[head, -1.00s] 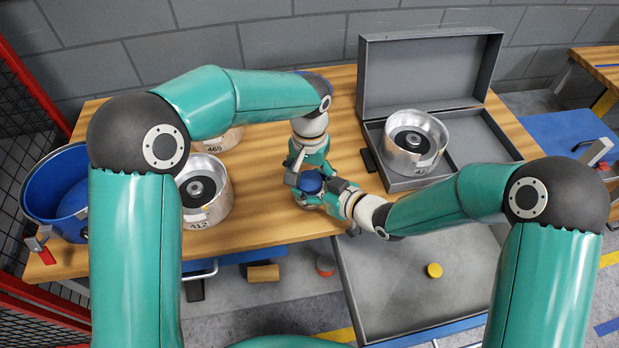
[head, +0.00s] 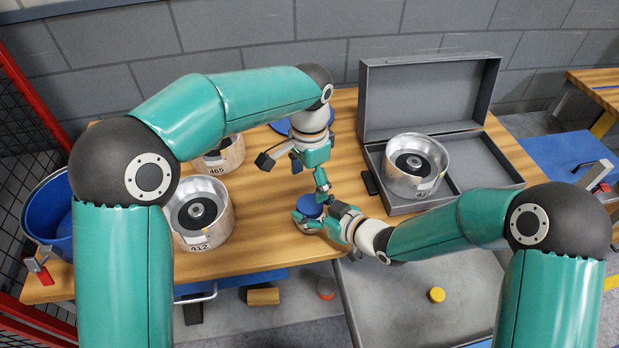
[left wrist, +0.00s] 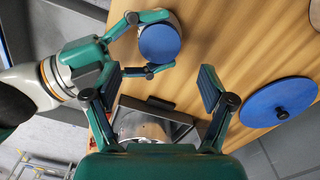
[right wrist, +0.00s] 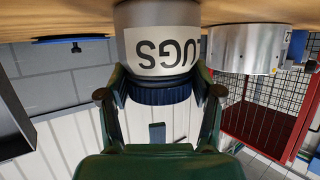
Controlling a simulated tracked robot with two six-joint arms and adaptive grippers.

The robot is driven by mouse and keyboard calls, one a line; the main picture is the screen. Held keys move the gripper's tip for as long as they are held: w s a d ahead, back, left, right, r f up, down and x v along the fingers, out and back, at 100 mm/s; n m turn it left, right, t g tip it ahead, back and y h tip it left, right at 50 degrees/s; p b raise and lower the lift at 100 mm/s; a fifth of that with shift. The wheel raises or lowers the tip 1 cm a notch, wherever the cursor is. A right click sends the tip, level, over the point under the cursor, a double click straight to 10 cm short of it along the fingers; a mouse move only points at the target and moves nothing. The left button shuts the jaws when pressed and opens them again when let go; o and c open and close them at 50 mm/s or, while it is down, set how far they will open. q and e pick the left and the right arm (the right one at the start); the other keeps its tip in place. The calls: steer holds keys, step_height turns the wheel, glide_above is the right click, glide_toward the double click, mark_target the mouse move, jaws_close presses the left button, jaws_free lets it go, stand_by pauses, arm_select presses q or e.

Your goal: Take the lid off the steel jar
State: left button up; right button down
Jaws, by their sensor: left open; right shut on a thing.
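The steel jar stands on the wooden table in the head view, with its blue lid (head: 309,206) on top. In the right wrist view the jar (right wrist: 160,45) appears upside down, with a label reading LUGS and the ribbed blue lid (right wrist: 160,96). My right gripper (head: 318,214) is shut on the jar from the right side. My left gripper (head: 294,180) is open and empty, above and behind the jar. In the left wrist view the lid (left wrist: 160,43) lies beyond my left gripper's open fingers (left wrist: 160,82), apart from them.
Metal pots marked 412 (head: 198,212) and 465 (head: 220,157) stand left. A larger blue disc (left wrist: 280,100) lies on the table behind. A grey open case (head: 470,165) holds another pot (head: 415,166). A blue bin (head: 45,215) is at far left. A grey tray (head: 400,320) is in front.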

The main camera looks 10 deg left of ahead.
mark_target(310, 204)
arm_select(q)
steer(key=shift+d+f, duration=0.1)
steer(key=shift+f, duration=3.6)
steer(key=c, duration=1.2)
steer(key=n, duration=0.6)
steer(key=shift+n, duration=0.4)
steer(key=shift+c, duration=0.2)
steer(key=o, duration=1.3)
steer(key=shift+r, duration=0.15)
